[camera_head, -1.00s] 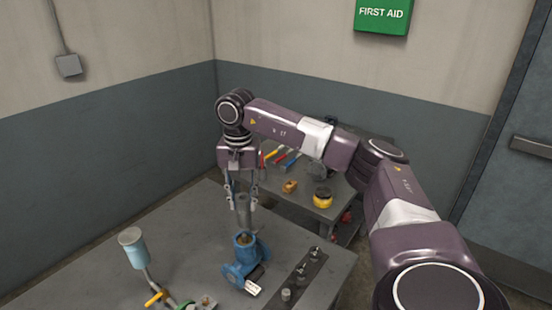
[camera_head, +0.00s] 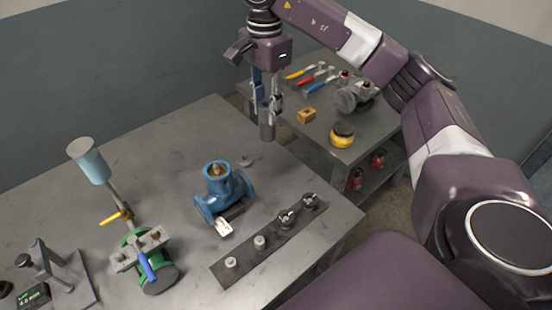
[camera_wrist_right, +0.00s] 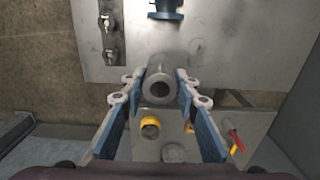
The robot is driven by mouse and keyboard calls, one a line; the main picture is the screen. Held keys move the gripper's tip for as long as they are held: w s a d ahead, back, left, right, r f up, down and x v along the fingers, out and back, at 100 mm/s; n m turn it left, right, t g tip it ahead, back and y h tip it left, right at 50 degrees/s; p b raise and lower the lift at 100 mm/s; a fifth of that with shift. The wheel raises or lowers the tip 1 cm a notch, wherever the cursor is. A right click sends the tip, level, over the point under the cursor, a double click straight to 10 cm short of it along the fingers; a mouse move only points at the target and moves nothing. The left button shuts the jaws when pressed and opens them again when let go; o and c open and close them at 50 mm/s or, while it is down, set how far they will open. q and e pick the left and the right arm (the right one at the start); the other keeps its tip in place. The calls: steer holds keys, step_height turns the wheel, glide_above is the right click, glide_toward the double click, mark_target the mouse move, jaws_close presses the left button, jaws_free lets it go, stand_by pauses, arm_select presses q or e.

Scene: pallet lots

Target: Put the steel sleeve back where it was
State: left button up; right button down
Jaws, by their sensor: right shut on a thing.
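My right gripper (camera_head: 266,106) is shut on the steel sleeve (camera_head: 267,128), a grey hollow cylinder held upright by its upper part. In the head view the sleeve hangs by the far right edge of the front table (camera_head: 150,180); its height above it is hard to tell. The right wrist view shows the sleeve (camera_wrist_right: 160,88) between the fingertips, with its open bore facing the camera. The blue valve body (camera_head: 222,193), with a brass-coloured top, stands on the table nearer to the head camera, apart from the sleeve. My left gripper is not in view.
A dark strip (camera_head: 240,268) with several small metal parts lies right of the valve. A grey disc or mark (camera_head: 246,161) lies behind it. A green clamped part (camera_head: 150,270) and blue cup (camera_head: 90,165) stand left. A lower bench (camera_head: 375,125) holds tools and a yellow item (camera_head: 341,135).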

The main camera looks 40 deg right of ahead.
step_height(320, 180, down, 18)
steer(key=shift+f+p, duration=0.25)
steer(key=shift+p, duration=0.85)
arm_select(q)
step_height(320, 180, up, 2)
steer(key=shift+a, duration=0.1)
arm_select(e)
steer(key=shift+f, duration=0.15)
steer(key=c, duration=1.5)
jaws_free()
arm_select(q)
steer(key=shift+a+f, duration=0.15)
